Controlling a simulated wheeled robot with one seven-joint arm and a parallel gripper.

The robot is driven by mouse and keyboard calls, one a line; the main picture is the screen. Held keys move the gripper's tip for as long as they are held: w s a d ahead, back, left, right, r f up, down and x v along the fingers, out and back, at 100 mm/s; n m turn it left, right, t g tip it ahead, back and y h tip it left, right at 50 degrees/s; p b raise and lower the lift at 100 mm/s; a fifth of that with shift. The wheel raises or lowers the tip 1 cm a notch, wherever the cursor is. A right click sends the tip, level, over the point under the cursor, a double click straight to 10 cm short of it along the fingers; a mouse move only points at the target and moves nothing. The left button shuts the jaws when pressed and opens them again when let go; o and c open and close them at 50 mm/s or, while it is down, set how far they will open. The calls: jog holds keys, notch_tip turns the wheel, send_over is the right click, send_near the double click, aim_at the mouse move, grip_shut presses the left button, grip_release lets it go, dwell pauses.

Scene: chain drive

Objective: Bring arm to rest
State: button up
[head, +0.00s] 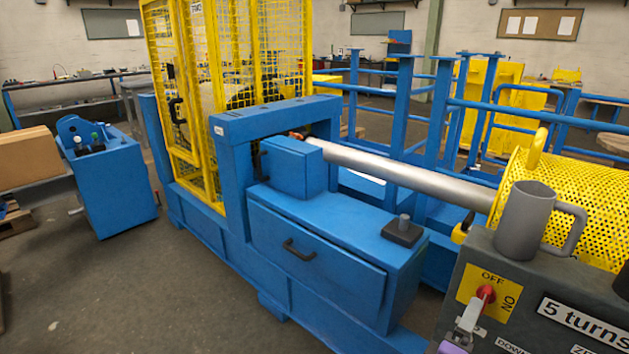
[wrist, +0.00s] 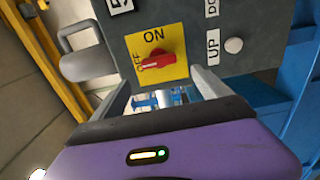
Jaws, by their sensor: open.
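My gripper (wrist: 163,82) is open in the wrist view, its two grey fingers apart with nothing held between them. Its purple body fills the bottom of that view. In the head view my gripper (head: 466,322) shows at the bottom right edge, partly cut off, close in front of the control box (head: 600,290). A red rotary switch (wrist: 148,62) on a yellow OFF/ON plate (wrist: 170,45) lies just beyond the fingertips. The switch (head: 487,293) also shows in the head view, beside a fingertip. I cannot tell whether they touch.
A grey mug (head: 522,222) stands on the control box. Behind it are a yellow perforated drum (head: 580,205) and a long metal shaft (head: 400,172). A blue machine frame (head: 320,240) with a yellow cage (head: 190,90) fills the middle. The floor (head: 120,290) at front left is clear.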

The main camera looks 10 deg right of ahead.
jog(key=a+f+t+y, duration=0.2)
jog(key=a+t+y, duration=0.2)
jog(key=a+y, duration=0.4)
jog(key=s+a+m+t+y, duration=0.1)
jog(key=s+a+y, duration=0.2)
jog(key=s+a, duration=0.3)
jog(key=s+a+m+y, duration=0.2)
jog(key=s+a, duration=0.1)
jog(key=s, duration=0.5)
jog(key=s+a+r+m+g+y, duration=0.1)
jog(key=s+r+m, duration=0.1)
jog(key=s, duration=0.9)
jog(key=s+r+m+g, duration=0.1)
jog(key=s+m, duration=0.2)
jog(key=s, duration=0.8)
notch_tip(320, 180, up, 14)
jog(key=p, duration=1.3)
jog(key=shift+f, duration=0.25)
jog(key=shift+w, duration=0.1)
